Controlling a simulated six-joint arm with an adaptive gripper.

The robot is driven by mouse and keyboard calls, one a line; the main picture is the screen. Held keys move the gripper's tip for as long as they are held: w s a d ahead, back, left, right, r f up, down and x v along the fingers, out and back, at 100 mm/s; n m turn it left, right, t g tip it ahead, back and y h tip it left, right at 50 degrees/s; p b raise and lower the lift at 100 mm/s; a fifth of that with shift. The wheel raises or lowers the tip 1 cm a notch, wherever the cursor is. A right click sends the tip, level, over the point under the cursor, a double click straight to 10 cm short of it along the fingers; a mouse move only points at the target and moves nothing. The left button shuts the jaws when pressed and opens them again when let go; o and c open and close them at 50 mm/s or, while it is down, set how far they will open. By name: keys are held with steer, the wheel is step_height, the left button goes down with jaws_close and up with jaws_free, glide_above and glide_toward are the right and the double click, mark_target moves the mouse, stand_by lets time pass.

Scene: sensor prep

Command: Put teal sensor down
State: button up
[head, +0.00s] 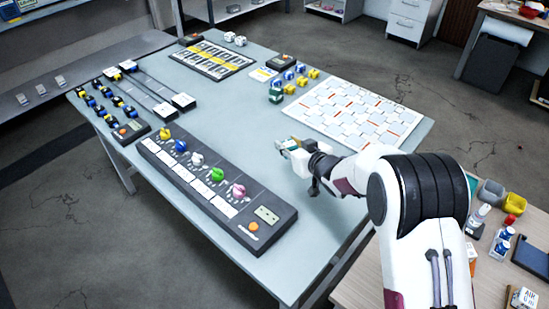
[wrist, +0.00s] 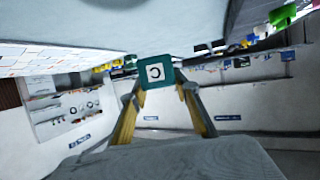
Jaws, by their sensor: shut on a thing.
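In the head view my gripper (head: 291,147) is over the right part of the grey-blue table (head: 262,128), between the dial panel and the white patterned board. The sensor is small there and mostly covered by the gripper. I cannot tell whether it touches the table.
A dark panel (head: 262,197) with coloured knobs runs along the front edge. A white patterned board (head: 350,112) lies at the right. A green and dark block (head: 276,92) and several small blue and yellow blocks (head: 301,80) stand behind the gripper. The table's middle is clear.

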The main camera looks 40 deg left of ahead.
glide_above(288, 173)
steer(key=shift+f, duration=2.55)
steer(key=shift+f, duration=1.85)
steer(key=shift+f, duration=0.15)
steer(key=o, duration=1.3)
